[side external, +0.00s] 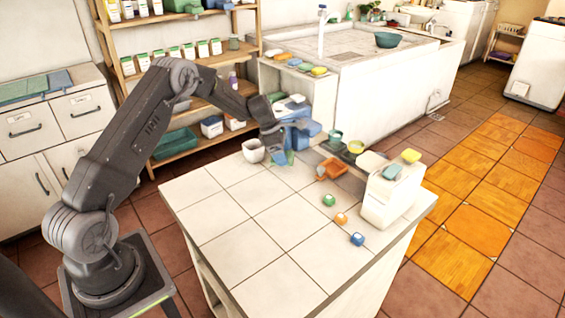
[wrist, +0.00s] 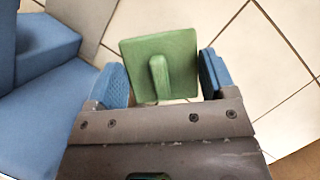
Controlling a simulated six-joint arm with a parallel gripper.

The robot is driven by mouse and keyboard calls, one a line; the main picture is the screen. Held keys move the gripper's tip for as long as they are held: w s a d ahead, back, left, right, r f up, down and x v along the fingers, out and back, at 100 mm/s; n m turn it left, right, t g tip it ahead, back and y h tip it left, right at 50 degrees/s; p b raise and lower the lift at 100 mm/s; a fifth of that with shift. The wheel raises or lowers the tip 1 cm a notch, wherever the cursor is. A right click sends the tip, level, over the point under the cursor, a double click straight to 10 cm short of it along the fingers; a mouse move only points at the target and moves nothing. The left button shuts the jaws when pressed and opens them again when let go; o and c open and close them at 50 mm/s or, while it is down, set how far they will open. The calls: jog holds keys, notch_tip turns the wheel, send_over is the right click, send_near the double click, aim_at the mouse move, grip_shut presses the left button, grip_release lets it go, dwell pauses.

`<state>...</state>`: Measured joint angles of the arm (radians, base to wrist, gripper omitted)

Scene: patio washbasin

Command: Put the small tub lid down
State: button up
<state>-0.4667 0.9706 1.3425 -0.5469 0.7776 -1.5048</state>
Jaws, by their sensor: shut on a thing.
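The small tub lid (wrist: 180,58) is a green square plate with a raised bar handle on top. In the wrist view my gripper (wrist: 162,80) has blue finger pads on either side of it and is shut on it by its edges. In the side external view my gripper (side external: 284,153) points down over the far edge of the white tiled table. The lid is too small there to tell from the pads, and I cannot tell its exact height above the tiles.
A white cup (side external: 253,151) stands left of my gripper. To the right are an orange tray (side external: 333,168) and a white block (side external: 390,194) with sponges. Small green (side external: 328,199), orange (side external: 341,218) and blue (side external: 357,239) items stand nearer. The table's front left is clear.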

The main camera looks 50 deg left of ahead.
aim_at(282, 169)
jog(key=shift+f, duration=1.95)
jog(key=shift+f, duration=0.15)
jog(key=o, duration=0.8)
jog(key=shift+o, duration=0.2)
